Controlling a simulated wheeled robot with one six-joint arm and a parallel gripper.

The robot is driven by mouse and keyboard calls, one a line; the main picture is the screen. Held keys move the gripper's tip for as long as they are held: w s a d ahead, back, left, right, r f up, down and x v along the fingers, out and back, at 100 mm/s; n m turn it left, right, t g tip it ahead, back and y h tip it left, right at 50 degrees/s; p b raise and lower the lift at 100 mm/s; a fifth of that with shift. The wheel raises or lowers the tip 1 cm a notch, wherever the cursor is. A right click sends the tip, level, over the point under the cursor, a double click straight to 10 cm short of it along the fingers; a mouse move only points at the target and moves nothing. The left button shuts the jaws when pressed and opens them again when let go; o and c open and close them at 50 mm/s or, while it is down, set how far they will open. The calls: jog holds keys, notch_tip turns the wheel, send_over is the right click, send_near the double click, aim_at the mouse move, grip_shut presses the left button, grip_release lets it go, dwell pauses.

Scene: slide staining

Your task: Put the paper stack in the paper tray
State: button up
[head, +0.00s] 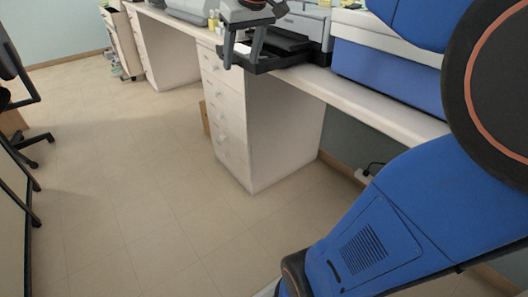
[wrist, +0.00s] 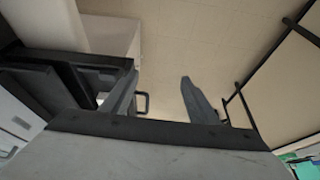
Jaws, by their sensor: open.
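My gripper (head: 241,64) is open at the counter's front edge, beside the black tray (head: 283,62) that sticks out of the printer. In the wrist view the two fingers of my gripper (wrist: 157,97) stand wide apart, with floor showing between them. The black tray (wrist: 72,58) is at the left there, close to the left finger. A small white patch (head: 242,48) shows between the fingers in the head view; it may be paper in the tray, but I cannot tell. No paper stack is clearly seen.
The grey printer (head: 308,27) stands on the white counter (head: 375,103), with a blue and white machine (head: 385,72) to its right. A drawer cabinet (head: 228,118) is under the counter. A chair (head: 15,130) is at far left. The floor between is clear.

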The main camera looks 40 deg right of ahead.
jog(key=s+a+f, duration=0.4)
jog(key=s+f, duration=0.6)
jog(key=f, duration=0.1)
jog(key=s+a+f, duration=0.4)
jog(key=s+f, duration=0.7)
jog(key=shift+s, duration=0.2)
